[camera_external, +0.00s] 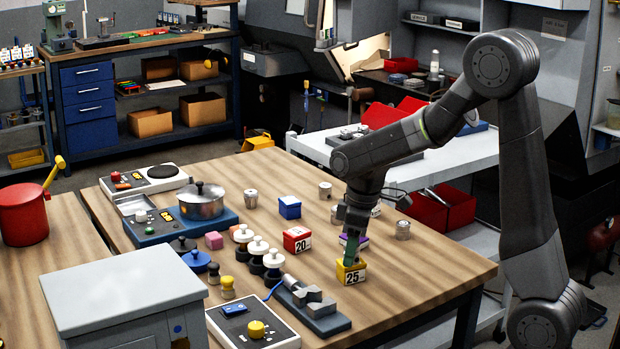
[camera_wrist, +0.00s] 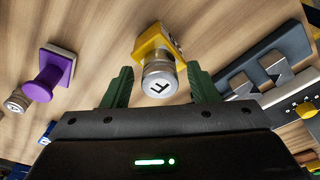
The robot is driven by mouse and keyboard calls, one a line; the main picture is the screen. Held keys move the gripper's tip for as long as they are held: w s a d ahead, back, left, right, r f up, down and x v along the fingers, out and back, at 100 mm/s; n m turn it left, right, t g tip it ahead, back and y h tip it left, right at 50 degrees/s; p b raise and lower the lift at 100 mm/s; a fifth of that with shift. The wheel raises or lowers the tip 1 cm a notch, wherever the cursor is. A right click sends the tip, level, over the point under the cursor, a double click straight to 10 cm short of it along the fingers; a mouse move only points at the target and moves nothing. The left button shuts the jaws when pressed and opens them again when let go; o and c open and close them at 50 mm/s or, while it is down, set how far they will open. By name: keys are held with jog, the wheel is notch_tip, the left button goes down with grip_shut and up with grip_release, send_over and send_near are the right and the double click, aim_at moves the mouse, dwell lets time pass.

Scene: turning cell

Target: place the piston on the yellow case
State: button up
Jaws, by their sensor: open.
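The yellow case (camera_external: 350,272), marked 25, sits near the right front edge of the wooden table. In the wrist view the yellow case (camera_wrist: 152,40) shows behind a silver piston (camera_wrist: 159,84) with an F on its end face. The piston appears to rest on the case, though the contact is not clearly visible. My gripper (camera_external: 351,253) is low over the case. In the wrist view my gripper (camera_wrist: 158,80) has its green fingers apart, one on each side of the piston with gaps. The piston is hidden in the external view.
A red case (camera_external: 297,240) marked 20 and a blue case (camera_external: 290,207) stand nearby. A purple stamp-like piece (camera_wrist: 55,78) is close on the left in the wrist view. A grey V-block fixture (camera_external: 315,304) lies in front. Loose silver cylinders (camera_external: 403,230) stand around.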

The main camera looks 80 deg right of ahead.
notch_tip(320, 180, up, 12)
jog(key=s, duration=0.1)
jog(key=shift+s, duration=0.4)
